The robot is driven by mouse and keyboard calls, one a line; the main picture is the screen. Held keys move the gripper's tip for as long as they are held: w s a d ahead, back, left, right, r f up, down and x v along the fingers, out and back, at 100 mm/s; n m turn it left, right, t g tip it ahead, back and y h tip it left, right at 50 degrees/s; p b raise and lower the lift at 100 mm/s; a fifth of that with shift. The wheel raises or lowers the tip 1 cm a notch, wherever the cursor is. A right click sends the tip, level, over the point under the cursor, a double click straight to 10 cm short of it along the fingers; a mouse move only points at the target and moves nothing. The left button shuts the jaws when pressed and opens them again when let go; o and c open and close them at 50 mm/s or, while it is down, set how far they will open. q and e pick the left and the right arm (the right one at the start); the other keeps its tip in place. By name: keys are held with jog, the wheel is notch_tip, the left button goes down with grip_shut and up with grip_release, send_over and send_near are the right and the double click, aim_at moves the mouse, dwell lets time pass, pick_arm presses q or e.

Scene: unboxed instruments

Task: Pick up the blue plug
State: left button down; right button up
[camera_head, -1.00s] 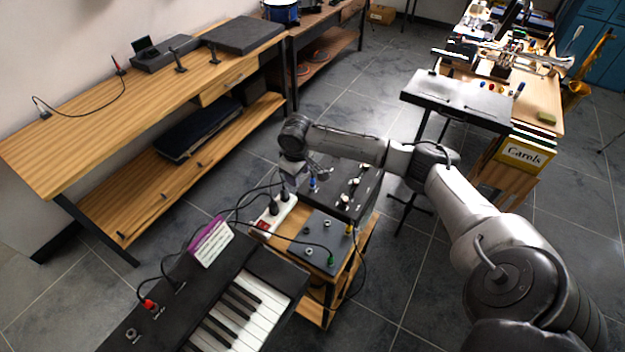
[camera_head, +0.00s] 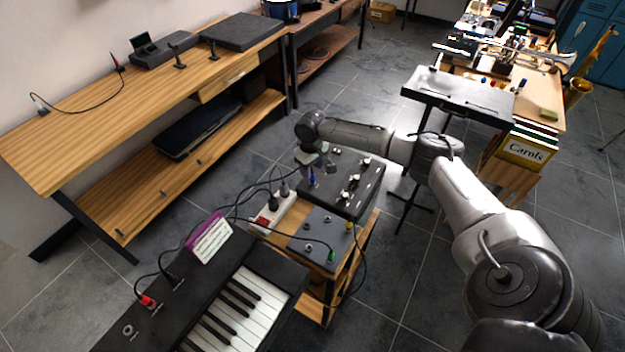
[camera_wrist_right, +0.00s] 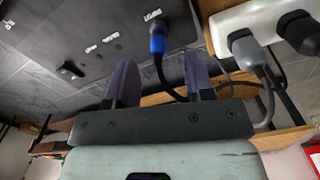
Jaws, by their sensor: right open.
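The blue plug (camera_head: 313,180) stands at the near-left corner of a black box (camera_head: 350,205) with knobs, on a small wooden stand. My right gripper (camera_head: 318,166) is just above the plug. In the right wrist view the blue plug (camera_wrist_right: 157,42) sits in a socket of the dark panel, and its black cable runs back between the fingers. The open right gripper (camera_wrist_right: 160,62) has its two purple-grey fingers on either side of the plug's line, with the plug just beyond the tips. No contact is visible. My left gripper is not in view.
A white power strip (camera_head: 275,212) with grey and black plugs lies close beside the box. A grey box (camera_head: 320,238) with green and yellow plugs and a keyboard (camera_head: 245,310) are nearer. Loose cables cross between them. A wooden bench (camera_head: 60,150) stands left.

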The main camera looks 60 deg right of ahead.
aim_at(312, 173)
jog(key=f+b, duration=0.1)
jog(key=f, duration=0.3)
jog(key=shift+s+f, duration=0.2)
jog(key=shift+f+b, duration=0.3)
jog(key=shift+f, duration=0.15)
jog(key=c, duration=0.5)
grip_shut()
